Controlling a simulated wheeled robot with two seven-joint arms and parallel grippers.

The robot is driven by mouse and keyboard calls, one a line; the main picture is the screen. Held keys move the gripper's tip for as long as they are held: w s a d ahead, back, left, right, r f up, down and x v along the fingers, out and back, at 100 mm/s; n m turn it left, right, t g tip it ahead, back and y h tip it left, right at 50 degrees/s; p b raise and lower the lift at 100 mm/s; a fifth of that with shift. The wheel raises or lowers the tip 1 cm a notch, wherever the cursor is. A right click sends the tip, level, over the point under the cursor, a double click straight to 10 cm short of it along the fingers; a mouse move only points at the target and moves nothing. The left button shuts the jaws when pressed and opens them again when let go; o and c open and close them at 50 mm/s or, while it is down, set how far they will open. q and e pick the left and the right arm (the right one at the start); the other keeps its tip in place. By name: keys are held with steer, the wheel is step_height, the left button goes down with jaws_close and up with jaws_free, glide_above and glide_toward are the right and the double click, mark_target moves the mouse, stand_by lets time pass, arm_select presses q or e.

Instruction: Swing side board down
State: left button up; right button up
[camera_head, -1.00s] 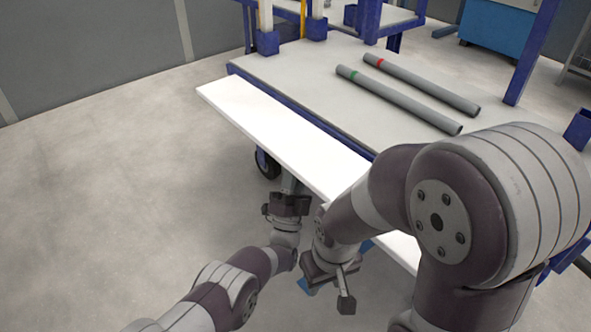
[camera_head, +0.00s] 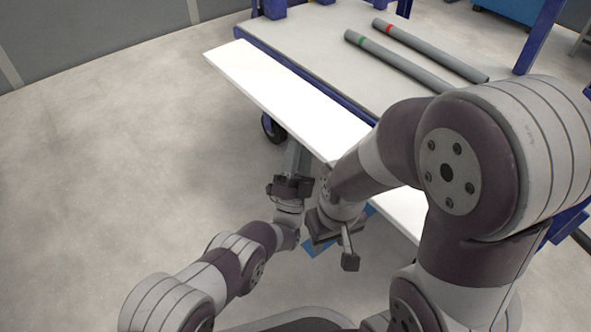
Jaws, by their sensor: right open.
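The white side board (camera_head: 285,92) runs along the near side of the blue-framed cart and sticks out roughly level with its grey top. My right forearm crosses in front of it and hides part of its right half. My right gripper (camera_head: 337,246) is open and empty, below and in front of the board's outer edge. My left gripper (camera_head: 292,178) is just left of the right one, pointing up toward the board's underside beside a grey strut (camera_head: 294,157). Its fingertips are hard to make out, and I cannot tell whether it touches the strut.
Two grey pipes, one with a green band (camera_head: 400,62) and one with a red band (camera_head: 430,50), lie on the cart top (camera_head: 310,45). Blue posts (camera_head: 541,36) rise from the cart. A black wheel (camera_head: 272,129) stands below. The floor at left is clear.

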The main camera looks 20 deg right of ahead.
arm_select(q)
steer(key=p+v, duration=0.2)
steer(key=v, duration=0.6)
steer(key=shift+s+f, duration=0.15)
steer(key=shift+f, duration=0.2)
steer(key=shift+a, duration=0.1)
